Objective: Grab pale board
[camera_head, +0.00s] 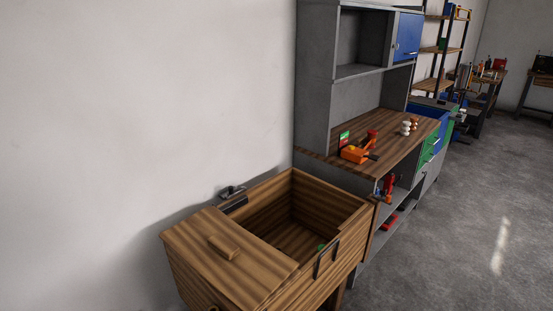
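I cannot make out a thing that is clearly a pale board. A brown striped wooden box (355,208) stands against the wall at the lower middle, with its far part open at the top. A flat wooden panel (205,262) with a small block handle (224,247) covers its near part. A small green thing (321,247) shows inside the box, mostly hidden by the near right wall. Neither of my grippers is in view.
A grey workbench with a wooden top (385,151) stands behind the box. An orange tool (357,153) and small white and orange pieces (405,128) lie on it. Red items (389,222) sit on its lower shelves. The grey floor (460,235) at right is clear.

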